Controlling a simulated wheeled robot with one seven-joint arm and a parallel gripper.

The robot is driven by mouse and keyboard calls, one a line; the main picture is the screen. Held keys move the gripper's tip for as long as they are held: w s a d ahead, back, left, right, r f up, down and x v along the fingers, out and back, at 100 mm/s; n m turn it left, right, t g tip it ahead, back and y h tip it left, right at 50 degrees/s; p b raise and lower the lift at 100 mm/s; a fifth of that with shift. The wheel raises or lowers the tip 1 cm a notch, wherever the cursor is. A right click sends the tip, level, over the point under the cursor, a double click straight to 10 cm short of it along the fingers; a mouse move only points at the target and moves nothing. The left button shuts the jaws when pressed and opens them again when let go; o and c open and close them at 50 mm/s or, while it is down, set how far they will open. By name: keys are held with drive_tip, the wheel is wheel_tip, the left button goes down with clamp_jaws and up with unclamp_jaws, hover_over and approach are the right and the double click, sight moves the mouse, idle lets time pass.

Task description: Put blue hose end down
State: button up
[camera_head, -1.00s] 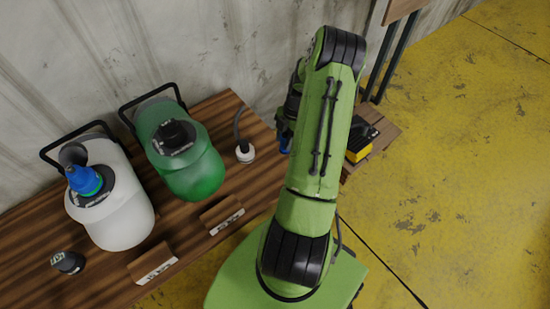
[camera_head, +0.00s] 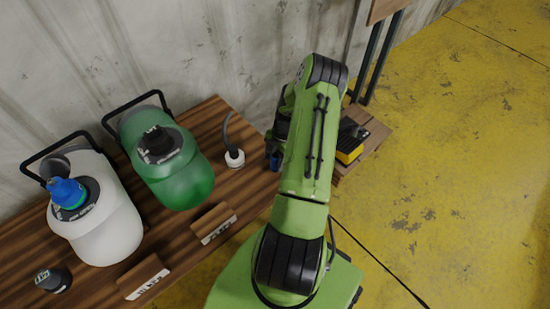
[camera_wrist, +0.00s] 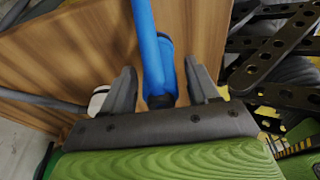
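In the wrist view the blue hose end (camera_wrist: 160,62) is between the two fingers of my gripper (camera_wrist: 161,75). The fingers stand apart with gaps on both sides of it, so my gripper looks open around it. The wooden table (camera_wrist: 95,55) is right behind the hose end; I cannot tell whether they touch. In the head view only a bit of blue (camera_head: 275,161) shows beside my green arm, at the table's right end (camera_head: 262,183). My arm hides most of my gripper there.
A white canister (camera_head: 108,232) with a blue fitting (camera_head: 66,192) on top and a green canister (camera_head: 180,182) stand on the table. A white cap with a grey hose (camera_head: 235,159) lies near the table's right end. A yellow-and-black item (camera_head: 350,150) sits on a lower wooden stand.

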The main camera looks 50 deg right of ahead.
drive_tip(key=shift+r+p, duration=0.3)
drive_tip(key=shift+p, duration=0.05)
drive_tip(key=p+v, duration=0.2)
drive_tip(key=v, duration=1)
drive_tip(key=w+a+r+m+h, duration=0.2)
drive_tip(key=w+a+r+m, duration=0.1)
drive_tip(key=a+r, duration=0.6)
drive_tip(key=w+a+r+m+h, duration=0.1)
drive_tip(key=w+a+r+m, duration=0.15)
drive_tip(key=a+r, duration=0.7)
drive_tip(key=s+a+r+m+t, duration=0.2)
drive_tip(key=s+a+r+m, duration=0.2)
drive_tip(key=s+a, duration=0.3)
drive_tip(key=s+a+r+m+t, duration=0.3)
drive_tip(key=s+a+r+m, duration=0.2)
drive_tip(key=a, duration=0.3)
drive_tip(key=shift+s, duration=0.9)
drive_tip(key=shift+r+m, duration=0.15)
drive_tip(key=shift+m, duration=0.1)
